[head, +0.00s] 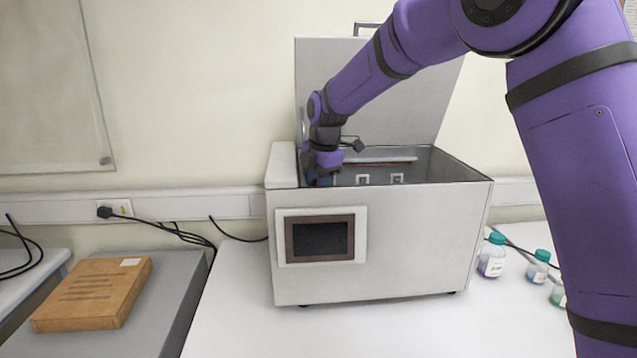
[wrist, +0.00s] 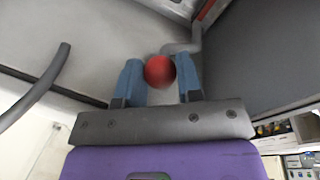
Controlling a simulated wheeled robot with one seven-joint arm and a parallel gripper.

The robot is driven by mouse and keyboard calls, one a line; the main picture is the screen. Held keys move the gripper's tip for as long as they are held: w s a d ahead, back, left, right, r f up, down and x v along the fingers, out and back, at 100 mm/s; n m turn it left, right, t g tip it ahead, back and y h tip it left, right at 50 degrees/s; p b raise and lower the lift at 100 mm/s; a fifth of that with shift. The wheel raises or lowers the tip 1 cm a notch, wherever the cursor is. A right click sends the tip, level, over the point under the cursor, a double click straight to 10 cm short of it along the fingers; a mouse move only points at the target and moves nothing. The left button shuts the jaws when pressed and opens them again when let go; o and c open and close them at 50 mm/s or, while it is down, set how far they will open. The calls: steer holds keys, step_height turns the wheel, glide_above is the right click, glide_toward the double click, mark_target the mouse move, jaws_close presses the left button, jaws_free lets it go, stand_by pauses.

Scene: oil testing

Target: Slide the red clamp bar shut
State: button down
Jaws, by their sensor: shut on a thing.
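My gripper (head: 322,178) reaches down into the left end of the open grey tester box (head: 405,240). In the wrist view my gripper (wrist: 160,82) has its two blue fingers on either side of a round red knob (wrist: 159,71) and is shut on it. A grey bent rod (wrist: 185,46) shows just behind the knob. A reddish-brown bar (head: 385,163) runs along the inside back of the box in the head view. The knob is hidden in the head view by my gripper and the box's front wall. How the knob joins the bar cannot be told.
The box's lid (head: 380,100) stands open behind my arm. Small bottles with teal caps (head: 491,255) stand on the white table to the right. A brown package (head: 93,293) lies on a grey surface at left. The table in front of the box is clear.

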steer(key=c, duration=1.1)
jaws_free()
steer(key=shift+w+d, duration=0.1)
steer(key=shift+w, duration=0.2)
steer(key=shift+r, duration=0.15)
steer(key=r, duration=0.3)
steer(key=s+r, duration=0.1)
steer(key=r, duration=0.3)
steer(key=d+r, duration=0.1)
steer(key=r, duration=0.2)
steer(key=shift+s+d+r, duration=0.1)
steer(key=shift+s+r, duration=0.1)
steer(key=shift+s, duration=0.2)
